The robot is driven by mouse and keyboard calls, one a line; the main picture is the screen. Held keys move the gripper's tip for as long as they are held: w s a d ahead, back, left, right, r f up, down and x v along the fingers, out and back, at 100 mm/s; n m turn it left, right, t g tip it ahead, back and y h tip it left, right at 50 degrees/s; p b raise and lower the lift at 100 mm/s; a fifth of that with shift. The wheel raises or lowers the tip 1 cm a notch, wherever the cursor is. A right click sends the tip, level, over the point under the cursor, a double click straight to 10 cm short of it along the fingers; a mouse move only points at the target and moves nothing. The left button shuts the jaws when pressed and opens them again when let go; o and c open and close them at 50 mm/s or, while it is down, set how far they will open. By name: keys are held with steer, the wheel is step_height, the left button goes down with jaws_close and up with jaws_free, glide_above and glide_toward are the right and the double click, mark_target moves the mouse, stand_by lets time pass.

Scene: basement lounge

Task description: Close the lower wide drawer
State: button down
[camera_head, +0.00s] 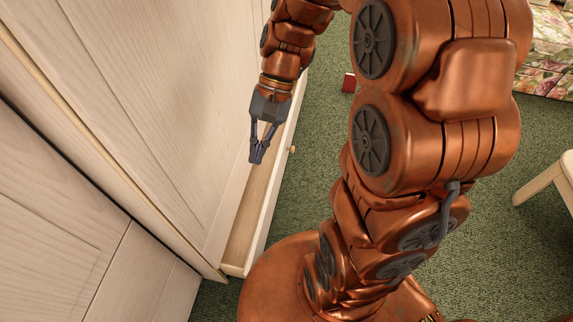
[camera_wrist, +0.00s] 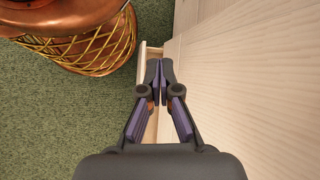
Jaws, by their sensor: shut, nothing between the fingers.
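The lower wide drawer (camera_head: 264,222) of a pale wooden cabinet is pulled partly out, low near the floor. Its inside looks empty where it shows. A round knob (camera_head: 292,149) sits on its front. My gripper (camera_head: 258,158) is shut and empty, pointing down and overlapping the open drawer in the head view; the exact height cannot be told. In the wrist view, the shut fingertips (camera_wrist: 160,64) overlap the drawer, whose end (camera_wrist: 148,50) shows beyond them. My arm and gripper hide part of the drawer.
The cabinet front (camera_head: 150,110) rises right behind the drawer, close to my gripper. Green carpet (camera_head: 310,190) lies free in front of the drawer. A small red object (camera_head: 349,83) lies on the floor. A pale wooden stool or chair (camera_head: 548,182) and a floral seat (camera_head: 550,50) stand at the right.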

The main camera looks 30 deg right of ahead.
steer(key=w+d+f+m+t+y+b, duration=0.3)
steer(key=w+d+f+m+y+b, duration=0.25)
steer(key=w+f, duration=0.6)
steer(key=w+d+f+m+t+y+b, duration=0.3)
steer(key=w+d+f+b, duration=0.5)
steer(key=f, duration=0.7)
steer(key=w+d+f+m+t+b, duration=0.35)
steer(key=d+f+m+b, duration=0.35)
steer(key=f, duration=0.6)
steer(key=m+t+b, duration=0.5)
steer(key=t+b, duration=0.1)
steer(key=b, duration=0.1)
glide_toward(280, 158)
steer(key=shift+h, duration=0.45)
steer(key=b+x, duration=0.4)
steer(key=x, duration=0.1)
steer(key=shift+a+r, duration=0.15)
steer(key=shift+a, duration=0.1)
steer(key=shift+b+x, duration=0.35)
steer(key=shift+x, duration=0.5)
steer(key=shift+w+r, duration=0.1)
steer(key=shift+r, duration=0.1)
